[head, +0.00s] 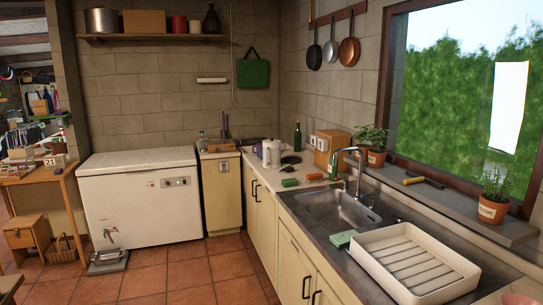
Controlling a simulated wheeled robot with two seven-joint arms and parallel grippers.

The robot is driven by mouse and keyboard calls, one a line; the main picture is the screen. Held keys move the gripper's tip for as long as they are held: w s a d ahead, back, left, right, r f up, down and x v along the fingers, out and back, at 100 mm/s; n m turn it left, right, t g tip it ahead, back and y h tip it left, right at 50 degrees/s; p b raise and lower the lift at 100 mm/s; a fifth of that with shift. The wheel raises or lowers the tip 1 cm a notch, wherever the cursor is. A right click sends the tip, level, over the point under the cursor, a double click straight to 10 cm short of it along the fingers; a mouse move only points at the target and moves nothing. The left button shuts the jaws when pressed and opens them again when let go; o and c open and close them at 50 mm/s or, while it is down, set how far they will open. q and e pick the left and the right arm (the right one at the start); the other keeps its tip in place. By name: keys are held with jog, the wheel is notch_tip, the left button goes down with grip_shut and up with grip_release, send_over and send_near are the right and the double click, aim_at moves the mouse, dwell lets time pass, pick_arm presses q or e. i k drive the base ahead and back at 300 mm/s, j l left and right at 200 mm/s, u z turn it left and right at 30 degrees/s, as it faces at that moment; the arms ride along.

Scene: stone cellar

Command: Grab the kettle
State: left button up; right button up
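The kettle (271,153) is white and stands upright on the counter in the back corner, left of the sink. A dark round item lies close to its right side; I cannot tell what it is. Neither of my grippers shows in the head view, so nothing is seen touching the kettle.
The counter holds a sink (338,208) with a tall tap, a white dish rack (462,268), a green bottle (297,136) and a wooden box (328,148). A white chest freezer (140,200) stands at the back left. The tiled floor (205,272) in front is mostly clear.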

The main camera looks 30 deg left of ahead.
aim_at(272, 154)
jog(key=i+j+z, duration=0.1)
jog(key=i+j, duration=0.15)
jog(key=j, duration=0.35)
jog(key=i+j+z, duration=0.1)
jog(key=i+j, duration=0.15)
jog(key=j, duration=0.3)
jog(key=i+j+z, duration=0.15)
jog(key=j, duration=0.5)
jog(key=i+j+z, duration=0.1)
jog(key=i+j, duration=0.2)
jog(key=j, duration=0.35)
jog(key=i+j+z, duration=0.1)
jog(key=j, duration=0.55)
jog(key=i+j+z, duration=0.1)
jog(key=j, duration=0.55)
jog(key=i+j+z, duration=0.15)
jog(key=j, duration=0.55)
jog(key=i+j+z, duration=0.1)
jog(key=j, duration=0.55)
jog(key=i, duration=0.1)
